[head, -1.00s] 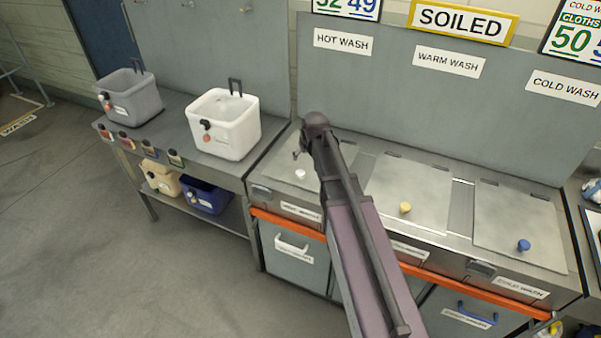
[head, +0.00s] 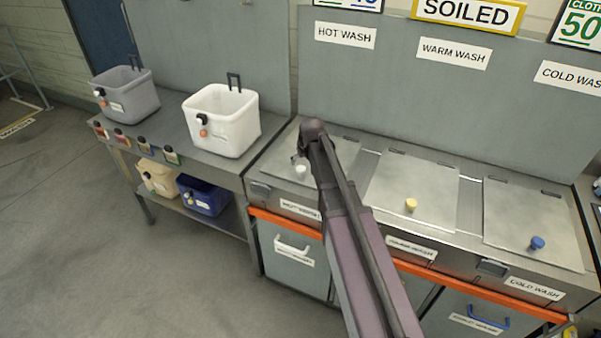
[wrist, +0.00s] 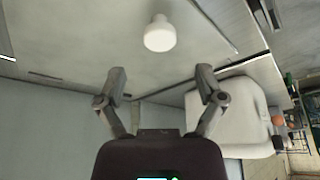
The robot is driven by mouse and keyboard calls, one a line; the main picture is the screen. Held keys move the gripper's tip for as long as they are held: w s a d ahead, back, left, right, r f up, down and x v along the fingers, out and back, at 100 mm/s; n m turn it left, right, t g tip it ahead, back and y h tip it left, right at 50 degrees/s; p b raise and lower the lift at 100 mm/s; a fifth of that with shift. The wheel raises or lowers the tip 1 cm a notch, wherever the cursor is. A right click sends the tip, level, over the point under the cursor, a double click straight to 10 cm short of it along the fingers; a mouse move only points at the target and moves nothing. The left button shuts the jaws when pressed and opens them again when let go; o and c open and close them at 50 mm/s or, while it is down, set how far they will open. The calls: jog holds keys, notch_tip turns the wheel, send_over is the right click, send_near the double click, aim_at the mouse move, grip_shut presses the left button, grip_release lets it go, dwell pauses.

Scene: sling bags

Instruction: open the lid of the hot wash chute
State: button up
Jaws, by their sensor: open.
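The hot wash lid (head: 345,152) is a flat metal panel lying shut in the counter below the HOT WASH sign (head: 345,35). Its white knob (head: 301,170) stands near the lid's front edge, just left of my arm. In the wrist view the knob (wrist: 160,35) is upper centre, ahead of my gripper (wrist: 161,83) and between the lines of its two fingers. The fingers are spread and empty, apart from the knob. In the head view my arm hides most of the gripper and part of the lid; one fingertip shows close to the knob.
The warm wash lid with a yellow knob (head: 411,205) and the cold wash lid with a blue knob (head: 537,243) lie shut to the right. A white tub (head: 222,120) and a grey tub (head: 126,97) stand on the left bench. A tall grey panel (head: 400,95) rises behind the lids.

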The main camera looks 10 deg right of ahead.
aim_at(301, 168)
jog(key=shift+b+x, duration=2.25)
jog(key=shift+x, duration=0.5)
jog(key=shift+c, duration=0.2)
